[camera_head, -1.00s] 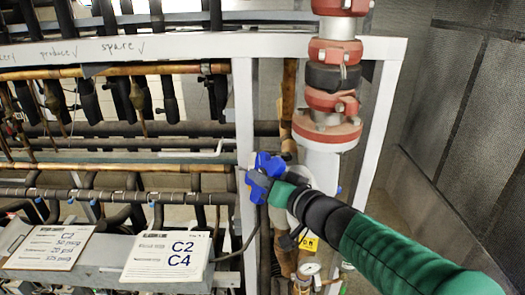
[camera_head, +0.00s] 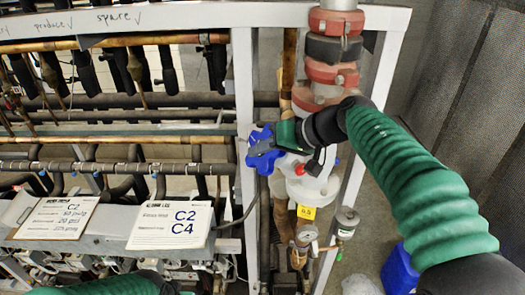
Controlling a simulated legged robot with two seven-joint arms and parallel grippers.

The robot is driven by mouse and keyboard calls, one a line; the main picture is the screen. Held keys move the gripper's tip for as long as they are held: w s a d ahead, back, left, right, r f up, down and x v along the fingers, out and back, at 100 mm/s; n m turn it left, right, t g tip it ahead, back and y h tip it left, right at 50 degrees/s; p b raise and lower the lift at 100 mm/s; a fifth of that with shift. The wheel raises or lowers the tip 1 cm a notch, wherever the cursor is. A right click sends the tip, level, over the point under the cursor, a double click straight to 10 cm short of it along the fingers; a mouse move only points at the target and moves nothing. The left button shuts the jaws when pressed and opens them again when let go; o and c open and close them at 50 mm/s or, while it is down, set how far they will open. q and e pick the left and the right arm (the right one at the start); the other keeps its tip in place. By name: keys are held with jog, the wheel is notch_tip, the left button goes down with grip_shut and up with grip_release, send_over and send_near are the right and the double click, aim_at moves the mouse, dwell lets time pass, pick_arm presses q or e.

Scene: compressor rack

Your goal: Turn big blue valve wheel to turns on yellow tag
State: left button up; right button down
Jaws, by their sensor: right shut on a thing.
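The big blue valve wheel (camera_head: 262,152) is mid-picture, just right of the frame's white upright. It is seen at a slant and partly hidden by my right gripper (camera_head: 278,142). My right gripper is shut on the wheel's right side; its fingertips are hard to make out. The yellow tag (camera_head: 306,212) hangs below and right of the wheel, and its writing is too small to read. My left forearm's green sleeve shows at the bottom left edge, but its gripper fingers are out of the picture.
A white pipe with red and black couplings (camera_head: 334,50) stands behind my right wrist. A gauge (camera_head: 306,234) sits below the tag. The white frame upright (camera_head: 244,100) is close left of the wheel. Paper signs (camera_head: 171,225) stand at lower left. A blue container (camera_head: 399,270) is on the floor at right.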

jog(key=shift+w+d+r, duration=0.1)
jog(key=shift+r, duration=0.1)
jog(key=c, duration=1.6)
grip_release()
jog(key=shift+o, duration=0.2)
jog(key=shift+w+f, duration=0.15)
jog(key=b+v, duration=0.3)
jog(key=v, duration=1.3)
jog(key=shift+d, duration=0.4)
jog(key=shift+a, duration=0.1)
